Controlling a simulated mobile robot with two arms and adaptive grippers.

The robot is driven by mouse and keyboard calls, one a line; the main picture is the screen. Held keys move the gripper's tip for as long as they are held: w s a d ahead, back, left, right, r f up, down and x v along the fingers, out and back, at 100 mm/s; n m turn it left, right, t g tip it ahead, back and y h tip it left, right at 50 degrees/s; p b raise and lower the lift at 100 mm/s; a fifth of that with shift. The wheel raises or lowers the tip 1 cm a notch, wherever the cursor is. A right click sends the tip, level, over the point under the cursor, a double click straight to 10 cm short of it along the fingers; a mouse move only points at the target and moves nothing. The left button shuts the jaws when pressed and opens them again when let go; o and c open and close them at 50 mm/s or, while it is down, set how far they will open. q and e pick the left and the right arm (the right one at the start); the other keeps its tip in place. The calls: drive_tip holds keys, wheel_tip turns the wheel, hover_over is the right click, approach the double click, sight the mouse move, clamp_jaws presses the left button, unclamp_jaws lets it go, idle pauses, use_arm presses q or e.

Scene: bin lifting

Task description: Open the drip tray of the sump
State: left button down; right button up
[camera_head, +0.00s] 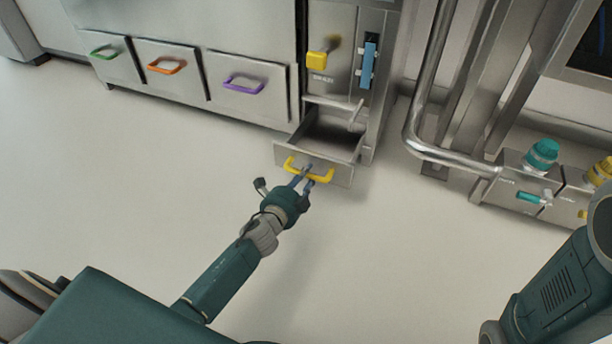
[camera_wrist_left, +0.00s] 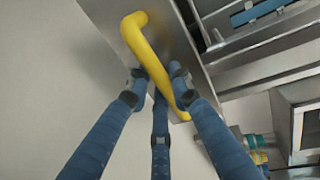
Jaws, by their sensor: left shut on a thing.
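The drip tray (camera_head: 342,174) is a grey metal drawer low on the sump cabinet, pulled out so its hollow inside shows. Its yellow bar handle (camera_head: 325,177) is on the front face. My left gripper (camera_head: 304,180) is at the handle, shut on it. In the left wrist view, the blue fingers (camera_wrist_left: 158,85) close around the yellow handle (camera_wrist_left: 150,55). Part of the handle is hidden behind the fingers. My right gripper is not seen; only part of an arm shows at the lower right in the head view.
Drawers with green (camera_head: 103,51), orange (camera_head: 167,67) and purple (camera_head: 244,84) handles are shut at the left. A yellow knob (camera_head: 317,61) and blue handle (camera_head: 368,65) sit above the tray. Pipes (camera_head: 418,125) and a teal valve (camera_head: 542,153) stand right. The floor in front is clear.

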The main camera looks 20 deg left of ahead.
use_arm(q)
drive_tip(key=c, duration=1.6)
unclamp_jaws()
drive_tip(key=shift+o, duration=0.2)
drive_tip(key=v, duration=1.2)
